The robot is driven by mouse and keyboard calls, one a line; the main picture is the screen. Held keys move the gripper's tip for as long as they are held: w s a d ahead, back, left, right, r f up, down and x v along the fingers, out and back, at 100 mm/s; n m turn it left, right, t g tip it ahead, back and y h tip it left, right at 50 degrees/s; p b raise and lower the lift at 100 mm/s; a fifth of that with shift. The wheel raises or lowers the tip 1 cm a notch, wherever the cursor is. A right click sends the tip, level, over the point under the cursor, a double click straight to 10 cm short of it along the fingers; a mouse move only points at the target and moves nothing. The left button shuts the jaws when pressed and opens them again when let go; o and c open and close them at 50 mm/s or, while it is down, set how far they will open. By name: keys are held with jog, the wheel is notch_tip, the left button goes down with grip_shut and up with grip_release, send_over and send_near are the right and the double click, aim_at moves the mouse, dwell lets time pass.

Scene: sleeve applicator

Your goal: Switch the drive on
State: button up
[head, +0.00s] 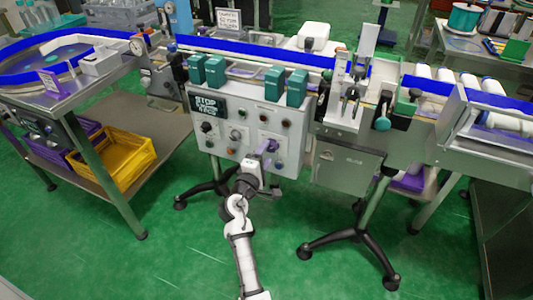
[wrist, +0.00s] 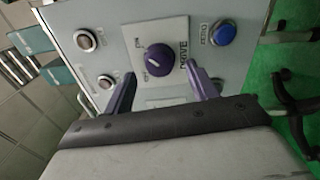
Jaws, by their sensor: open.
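The drive switch is a round dark purple knob (wrist: 159,60) on a pale square plate (wrist: 178,30) in the wrist view. A pale line marks the knob's face. My gripper (wrist: 161,72) is open, with one purple finger on each side of the knob and a gap on both sides. I cannot tell how far the fingertips are from the panel. In the head view my gripper (head: 268,146) is at the lower right of the control panel (head: 222,135) and hides the knob.
A blue button (wrist: 223,33) sits right of the knob.

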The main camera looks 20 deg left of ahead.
jog(key=s+b, duration=0.1)
jog(key=s, duration=1.1)
jog(key=shift+a, duration=0.15)
jog(key=shift+s, duration=0.1)
